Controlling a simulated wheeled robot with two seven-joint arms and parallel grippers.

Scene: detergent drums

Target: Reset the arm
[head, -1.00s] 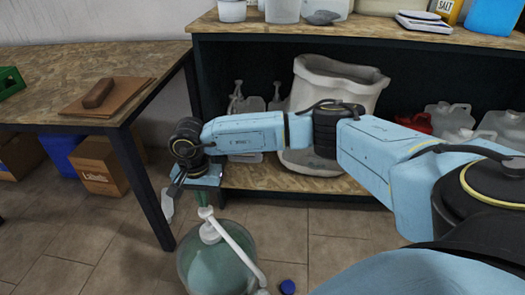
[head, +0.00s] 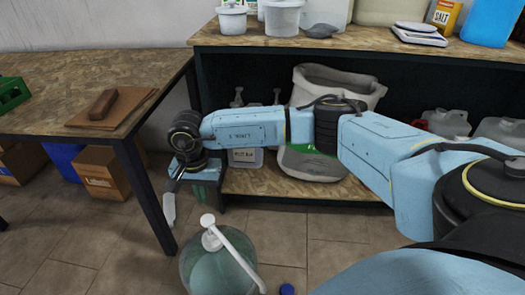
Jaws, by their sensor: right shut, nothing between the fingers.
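My right arm comes in from the right and reaches across to the left. Its gripper (head: 184,184) hangs above the floor between the wooden table and the shelf, shut and empty; its fingertips are small and hard to make out. A translucent teal detergent drum (head: 205,270) with a white pump top (head: 214,238) stands on the floor below the gripper, cut off by the lower edge. The gripper is apart from the pump. My left gripper is out of view.
The wooden table (head: 50,75) at left holds a brown block (head: 102,104) on a board. The shelf unit (head: 350,42) behind my arm holds tubs, a scale (head: 419,33) and jugs. Boxes (head: 108,172) sit under the table. A blue cap (head: 287,289) lies on the floor.

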